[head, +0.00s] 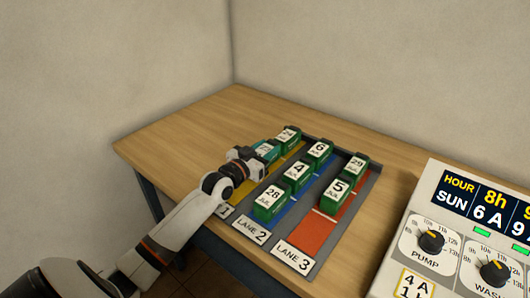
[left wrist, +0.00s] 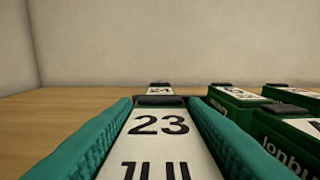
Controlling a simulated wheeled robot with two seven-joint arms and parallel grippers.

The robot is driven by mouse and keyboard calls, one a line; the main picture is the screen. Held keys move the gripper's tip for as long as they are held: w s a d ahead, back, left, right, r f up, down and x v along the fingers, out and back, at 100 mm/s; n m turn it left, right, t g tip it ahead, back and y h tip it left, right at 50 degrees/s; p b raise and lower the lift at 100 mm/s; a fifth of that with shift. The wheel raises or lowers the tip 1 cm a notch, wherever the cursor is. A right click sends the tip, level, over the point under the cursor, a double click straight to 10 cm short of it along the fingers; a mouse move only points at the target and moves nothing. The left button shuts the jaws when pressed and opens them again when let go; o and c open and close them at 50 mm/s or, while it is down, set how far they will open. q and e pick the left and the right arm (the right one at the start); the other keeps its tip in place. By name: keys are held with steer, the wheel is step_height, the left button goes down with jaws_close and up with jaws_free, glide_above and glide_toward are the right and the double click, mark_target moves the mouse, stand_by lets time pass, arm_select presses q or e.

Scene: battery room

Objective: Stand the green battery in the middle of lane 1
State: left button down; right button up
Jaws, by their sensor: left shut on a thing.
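My left gripper (head: 263,152) is shut on a green battery, whose white label reads 23 JUL (left wrist: 158,130) in the left wrist view. Its teal fingers lie along both sides of the battery. The battery is upright over the middle part of lane 1 (head: 243,192), the yellow lane on the left of the rack. I cannot tell whether its base touches the lane. Another green battery (head: 288,136) stands at the back of lane 1, behind the held one. The lane 1 sign is partly hidden by my left arm. My right gripper is not in view.
Blue lane 2 holds green batteries labelled 6 (head: 320,151), 4 (head: 298,173) and 28 (head: 270,201). Red lane 3 (head: 309,233) holds 29 (head: 356,165) and 5 (head: 337,191); its front is bare. A control panel (head: 465,235) stands at right. The wooden table (head: 190,130) is clear at left.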

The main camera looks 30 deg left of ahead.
arm_select(q)
steer(key=shift+f, duration=0.35)
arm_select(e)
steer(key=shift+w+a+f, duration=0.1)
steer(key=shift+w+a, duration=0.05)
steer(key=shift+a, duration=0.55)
arm_select(q)
steer(key=c, duration=1.2)
jaws_free()
steer(key=shift+f, duration=0.2)
steer(key=shift+c, duration=0.2)
steer(key=o, duration=0.4)
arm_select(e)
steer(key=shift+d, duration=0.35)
arm_select(q)
steer(key=shift+r, duration=0.15)
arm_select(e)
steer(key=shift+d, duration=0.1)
arm_select(q)
steer(key=shift+s, duration=0.25)
steer(key=s, duration=0.7)
steer(key=s+a, duration=0.1)
steer(key=s, duration=0.3)
steer(key=shift+s, duration=0.3)
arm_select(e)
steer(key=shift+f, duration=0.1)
